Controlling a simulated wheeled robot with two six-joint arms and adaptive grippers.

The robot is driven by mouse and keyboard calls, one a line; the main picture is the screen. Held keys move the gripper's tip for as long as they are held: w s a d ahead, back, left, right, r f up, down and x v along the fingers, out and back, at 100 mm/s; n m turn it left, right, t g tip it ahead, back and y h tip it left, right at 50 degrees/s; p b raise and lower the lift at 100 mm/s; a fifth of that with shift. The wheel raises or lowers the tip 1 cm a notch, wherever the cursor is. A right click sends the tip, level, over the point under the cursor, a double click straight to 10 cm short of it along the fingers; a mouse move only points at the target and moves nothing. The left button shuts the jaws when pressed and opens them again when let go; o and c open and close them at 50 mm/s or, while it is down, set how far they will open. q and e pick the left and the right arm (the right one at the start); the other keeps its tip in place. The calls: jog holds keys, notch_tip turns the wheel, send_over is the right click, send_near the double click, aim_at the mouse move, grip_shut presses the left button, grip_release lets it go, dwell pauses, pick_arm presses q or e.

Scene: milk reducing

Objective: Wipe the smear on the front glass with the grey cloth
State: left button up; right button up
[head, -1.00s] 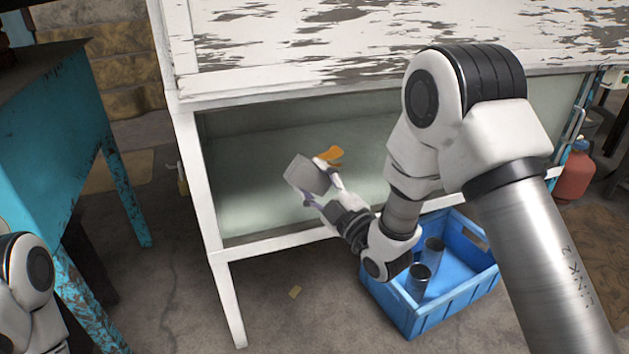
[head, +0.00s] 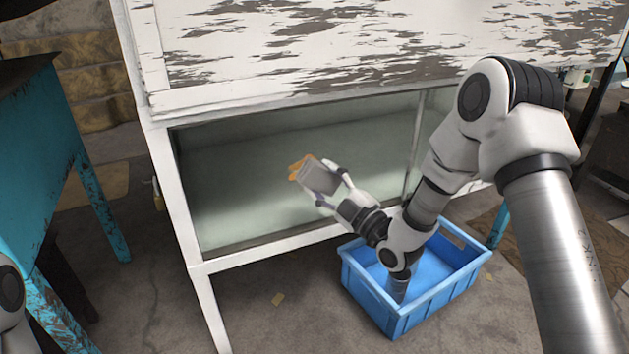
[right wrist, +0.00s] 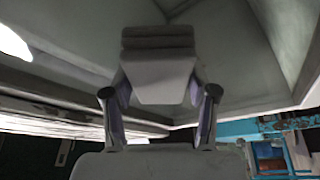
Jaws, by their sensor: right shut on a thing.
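The grey cloth (head: 318,177) is a folded block held between the fingers of my right gripper (head: 333,186). In the right wrist view the cloth (right wrist: 160,70) fills the middle, with a finger on each side. In the head view the cloth is in front of the front glass (head: 235,190) of the white-framed case. The orange smear (head: 299,167) shows at the cloth's upper left edge, and the cloth covers part of it. I cannot tell if the cloth touches the glass. My left gripper is out of view.
A blue crate (head: 420,318) stands on the floor below my right arm, in front of the case. The white peeling case frame (head: 185,225) surrounds the glass. A turquoise bench (head: 35,160) stands at the left. Floor between them is mostly clear.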

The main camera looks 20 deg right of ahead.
aim_at(310, 173)
jog(key=shift+r+p, duration=0.7)
jog(key=shift+r, duration=0.25)
jog(key=shift+a+f, duration=0.15)
jog(key=shift+a, duration=0.2)
jog(key=shift+a+b, duration=0.45)
jog(key=shift+a, duration=0.45)
jog(key=shift+s+a, duration=0.15)
jog(key=shift+a, duration=2.4)
jog(key=shift+r+p, duration=0.55)
jog(key=shift+r, duration=0.4)
jog(key=shift+d, duration=0.25)
jog(key=shift+d+f, duration=0.1)
jog(key=shift+d, duration=1.65)
jog(key=shift+w+d+p, duration=0.15)
jog(key=shift+d+p, duration=0.1)
jog(key=shift+d, duration=0.7)
jog(key=shift+w+d+p, duration=0.1)
jog(key=shift+d+p, duration=0.15)
jog(key=shift+d, duration=0.65)
